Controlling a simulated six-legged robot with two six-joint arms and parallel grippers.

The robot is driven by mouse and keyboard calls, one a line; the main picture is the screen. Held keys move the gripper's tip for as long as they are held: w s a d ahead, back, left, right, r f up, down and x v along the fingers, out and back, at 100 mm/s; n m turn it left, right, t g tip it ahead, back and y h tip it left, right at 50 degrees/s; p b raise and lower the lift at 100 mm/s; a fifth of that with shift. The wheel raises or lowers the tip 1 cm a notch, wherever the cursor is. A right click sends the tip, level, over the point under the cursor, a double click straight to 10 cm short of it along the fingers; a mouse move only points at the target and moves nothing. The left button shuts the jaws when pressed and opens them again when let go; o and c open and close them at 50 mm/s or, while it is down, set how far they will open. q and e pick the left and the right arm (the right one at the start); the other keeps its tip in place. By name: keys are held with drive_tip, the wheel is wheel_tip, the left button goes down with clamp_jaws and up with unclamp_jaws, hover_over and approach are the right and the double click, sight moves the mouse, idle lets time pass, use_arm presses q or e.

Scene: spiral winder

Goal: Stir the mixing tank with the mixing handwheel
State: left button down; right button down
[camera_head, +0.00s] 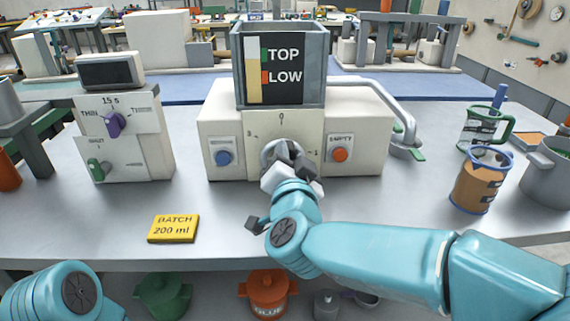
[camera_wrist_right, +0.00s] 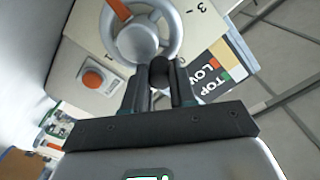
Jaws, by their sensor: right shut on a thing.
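The mixing tank (camera_head: 318,75) is a grey open-topped box on the white machine. Its dark front gauge is marked TOP and LOW beside a pale strip. The mixing handwheel (camera_head: 270,150) is a silver wheel on the machine's front, mostly hidden by my right gripper (camera_head: 291,170). In the right wrist view the handwheel (camera_wrist_right: 172,30) shows its rim, hub and an orange pointer. There my right gripper (camera_wrist_right: 160,80) is shut on the wheel's dark round knob (camera_wrist_right: 160,68). Of my left arm only a link shows at lower left; its gripper is out of view.
A blue button (camera_head: 223,158) and an orange EMPTY button (camera_head: 340,155) flank the handwheel. A timer box (camera_head: 150,150) stands left. A yellow batch card (camera_head: 173,229) lies in front. A brown-filled jug (camera_head: 478,180), a green-handled jug (camera_head: 480,128) and a grey pot (camera_head: 546,182) stand right.

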drive_tip(key=shift+d+m+b, duration=0.2)
drive_tip(key=shift+m+b, duration=0.1)
drive_tip(key=shift+m, duration=0.2)
drive_tip(key=c, duration=0.9)
unclamp_jaws()
